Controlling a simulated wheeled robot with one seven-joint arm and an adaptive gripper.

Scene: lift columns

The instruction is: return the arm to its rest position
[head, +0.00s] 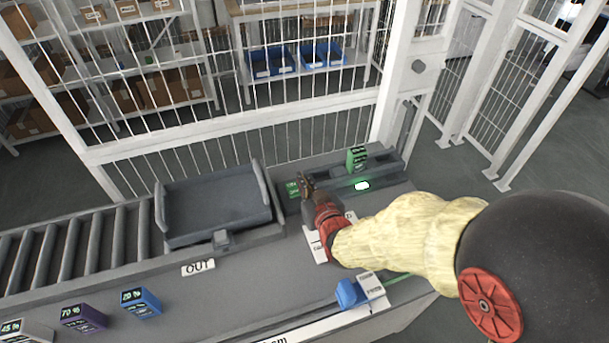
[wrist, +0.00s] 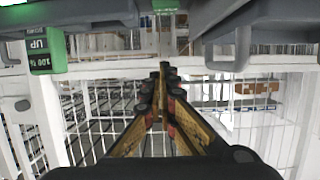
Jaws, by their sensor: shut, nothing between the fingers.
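My arm reaches in from the right in the head view, with a yellow sleeve and a red-and-black wrist. My gripper (head: 306,186) is over the back of the grey bench, beside the right end of the grey tray (head: 215,205). In the wrist view the fingers of my gripper (wrist: 163,72) are together with nothing between them, pointing toward the white wire fence. A green block with a display (head: 357,158) stands behind and to the right of the gripper. A green block marked 100 % (wrist: 42,50) shows at the upper left in the wrist view.
A green light (head: 362,186) glows on the bench right of the gripper. A blue part (head: 350,293) lies in front of the arm. Purple (head: 84,318) and blue (head: 141,302) display blocks stand at front left. A white fence (head: 240,125) closes the back.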

